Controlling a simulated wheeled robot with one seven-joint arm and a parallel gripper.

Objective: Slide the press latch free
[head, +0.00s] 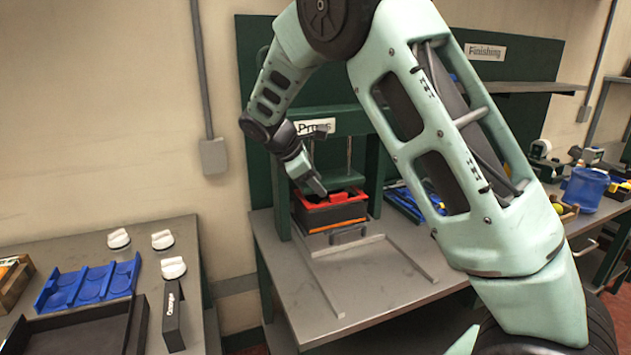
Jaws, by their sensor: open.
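The green press (360,122) stands on a grey table, its "Press" sign (318,127) partly covered by my arm. Inside it sits a black block (332,215) with a red top (345,198) and an orange strip along its lower edge. A small grey handle-like piece (349,235) sits at the front of the block's base; I cannot tell whether it is the latch. My gripper (318,188) is open at the red top's left side, pointing down and right. Whether it touches the red top cannot be told.
Two rails (405,262) run forward from the press on the bare table. My arm crosses the right half of the view. At left are a blue tray (88,284), several white knobs (119,239) and a black bin (80,330). A blue container (584,190) stands far right.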

